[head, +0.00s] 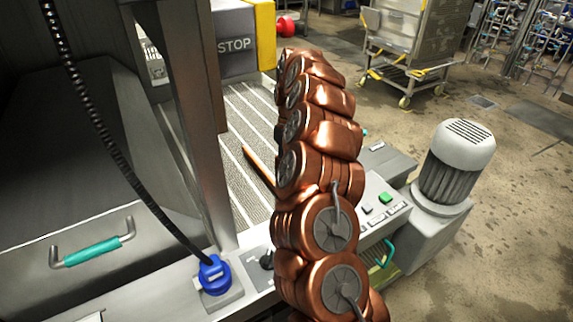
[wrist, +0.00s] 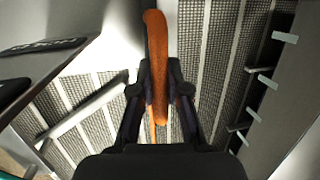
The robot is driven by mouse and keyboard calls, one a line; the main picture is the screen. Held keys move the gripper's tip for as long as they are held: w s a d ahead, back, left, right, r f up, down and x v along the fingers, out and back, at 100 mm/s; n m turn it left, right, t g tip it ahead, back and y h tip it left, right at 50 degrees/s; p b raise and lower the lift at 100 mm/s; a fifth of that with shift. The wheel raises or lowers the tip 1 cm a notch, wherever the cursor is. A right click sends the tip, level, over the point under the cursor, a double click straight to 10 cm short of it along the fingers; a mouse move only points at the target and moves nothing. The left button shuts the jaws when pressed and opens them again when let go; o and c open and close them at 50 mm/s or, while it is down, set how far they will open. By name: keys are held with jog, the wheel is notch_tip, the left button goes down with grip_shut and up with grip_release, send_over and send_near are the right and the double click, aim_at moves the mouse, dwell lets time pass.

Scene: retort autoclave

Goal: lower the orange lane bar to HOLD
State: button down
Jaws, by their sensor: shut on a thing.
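The orange lane bar (wrist: 156,45) runs up the middle of the wrist view, between the two dark fingers of my gripper (wrist: 159,82). My gripper is shut on it. The bar lies above a grey ribbed conveyor (wrist: 210,60). In the head view, part of the orange bar (head: 259,168) shows beside my copper-coloured arm, over the conveyor. My arm hides the rest of the bar and my gripper there. I cannot read a HOLD mark in either view.
A grey block marked STOP (head: 234,45) with a yellow side stands at the conveyor's far end. A control box with a green button (head: 385,198) and a motor (head: 455,165) stand right of my arm. A blue plug (head: 213,275) and a steel post (head: 195,130) are at the left.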

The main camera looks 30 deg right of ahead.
jog(key=c, duration=1.1)
grip_release()
jog(key=shift+c, duration=0.2)
jog(key=shift+r+t, duration=0.15)
jog(key=shift+t, duration=0.15)
